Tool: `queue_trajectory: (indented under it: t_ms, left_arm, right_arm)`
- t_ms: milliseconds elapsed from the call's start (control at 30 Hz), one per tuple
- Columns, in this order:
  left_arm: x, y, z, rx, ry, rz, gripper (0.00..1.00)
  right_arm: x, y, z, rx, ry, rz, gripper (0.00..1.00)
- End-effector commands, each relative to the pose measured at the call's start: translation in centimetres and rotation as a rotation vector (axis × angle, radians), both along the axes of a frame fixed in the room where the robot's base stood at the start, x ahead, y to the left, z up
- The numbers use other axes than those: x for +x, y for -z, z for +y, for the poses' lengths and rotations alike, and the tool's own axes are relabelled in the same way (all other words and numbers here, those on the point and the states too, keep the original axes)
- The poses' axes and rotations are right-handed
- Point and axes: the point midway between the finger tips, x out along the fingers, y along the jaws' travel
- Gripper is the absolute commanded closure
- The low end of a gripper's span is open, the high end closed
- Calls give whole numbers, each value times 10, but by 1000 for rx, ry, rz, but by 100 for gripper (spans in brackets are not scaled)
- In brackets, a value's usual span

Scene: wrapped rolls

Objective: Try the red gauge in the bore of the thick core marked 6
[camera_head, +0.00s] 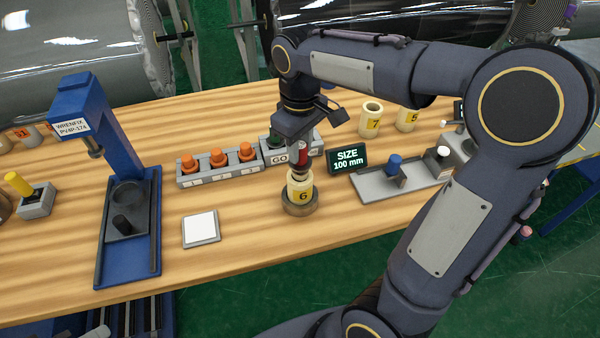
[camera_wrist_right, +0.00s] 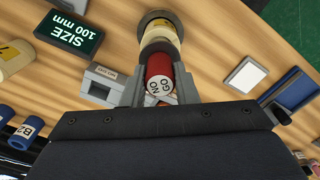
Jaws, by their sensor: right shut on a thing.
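The thick core marked 6 (camera_head: 301,192) is a short cream cylinder with a yellow label. It stands upright in a round brown holder (camera_head: 300,209) on the wooden bench, and also shows in the right wrist view (camera_wrist_right: 160,39). My right gripper (camera_head: 302,154) points down above it, shut on the red gauge (camera_head: 303,158). My left gripper is not in view.
A GO / NO GO gauge block (camera_head: 281,156) and a rack of orange-topped pieces (camera_head: 218,164) stand behind. A SIZE 100 mm display (camera_head: 347,158) is to the right. Cores marked 7 (camera_head: 370,120) and 5 (camera_head: 406,118) stand farther back. A blue press (camera_head: 125,190) and white pad (camera_head: 201,228) are left.

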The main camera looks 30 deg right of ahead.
Motion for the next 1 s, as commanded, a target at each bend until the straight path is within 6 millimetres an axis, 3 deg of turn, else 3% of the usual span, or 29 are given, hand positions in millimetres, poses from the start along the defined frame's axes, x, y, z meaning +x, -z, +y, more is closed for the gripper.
queue_trajectory:
  t_ms: [1000]
  left_arm:
    - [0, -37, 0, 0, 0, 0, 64]
  right_arm:
    - [-1, -39, 0, 0, 0, 2, 100]
